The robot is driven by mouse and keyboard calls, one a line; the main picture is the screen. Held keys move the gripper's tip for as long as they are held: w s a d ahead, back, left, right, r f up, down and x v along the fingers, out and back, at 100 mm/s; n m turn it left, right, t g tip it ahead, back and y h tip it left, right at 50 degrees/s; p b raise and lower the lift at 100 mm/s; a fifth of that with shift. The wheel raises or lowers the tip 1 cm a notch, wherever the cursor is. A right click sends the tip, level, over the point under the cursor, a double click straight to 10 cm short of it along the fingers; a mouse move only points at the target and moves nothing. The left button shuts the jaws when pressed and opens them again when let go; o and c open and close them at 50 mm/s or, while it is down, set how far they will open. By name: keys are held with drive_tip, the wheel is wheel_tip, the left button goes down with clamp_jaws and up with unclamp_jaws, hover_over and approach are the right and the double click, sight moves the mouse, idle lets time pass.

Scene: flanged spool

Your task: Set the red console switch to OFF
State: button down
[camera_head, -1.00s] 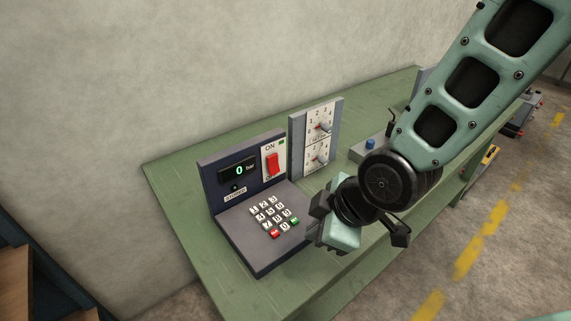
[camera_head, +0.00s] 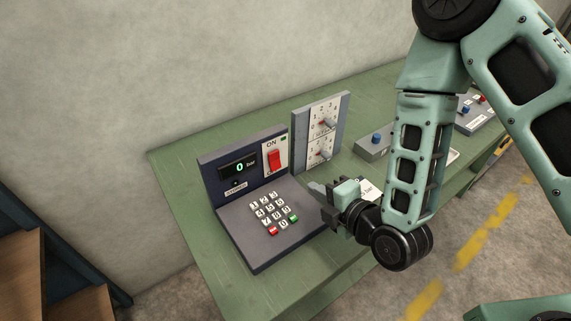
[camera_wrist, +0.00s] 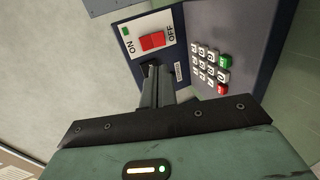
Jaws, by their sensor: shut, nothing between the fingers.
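The red console switch (camera_head: 274,160) is a rocker on a white plate marked ON at the top, on the upright panel of the dark blue console (camera_head: 213,182). A small green light sits beside the ON mark. In the wrist view the red switch (camera_wrist: 152,41) lies between the ON and OFF labels, just beyond my fingers. My gripper (camera_head: 318,187) is shut and empty, in front of the console's right side and apart from the switch in the head view. It also shows in the wrist view (camera_wrist: 150,70), its fingers together and pointing toward the console panel. I cannot tell how the rocker is tilted.
A box with a blue button (camera_head: 376,138) is farther right. The green bench (camera_head: 180,165) is clear at the left.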

sight(277, 166)
idle(0.4)
drive_tip(key=b+x, duration=0.4)
drive_tip(key=b, duration=0.6)
drive_tip(key=shift+w+f, duration=0.2)
drive_tip(key=shift+w, duration=0.15)
drive_tip(key=b, duration=0.5)
drive_tip(key=shift+w+a+f+b, duration=0.1)
drive_tip(key=shift+a+b, duration=0.1)
drive_tip(key=shift+b, duration=0.2)
drive_tip(key=p+x, duration=0.1)
drive_tip(key=x, duration=0.3)
drive_tip(key=p+x, duration=0.1)
drive_tip(key=x, duration=0.3)
drive_tip(key=shift+w+a, duration=0.2)
drive_tip(key=shift+w, duration=0.15)
drive_tip(key=shift+a, duration=0.1)
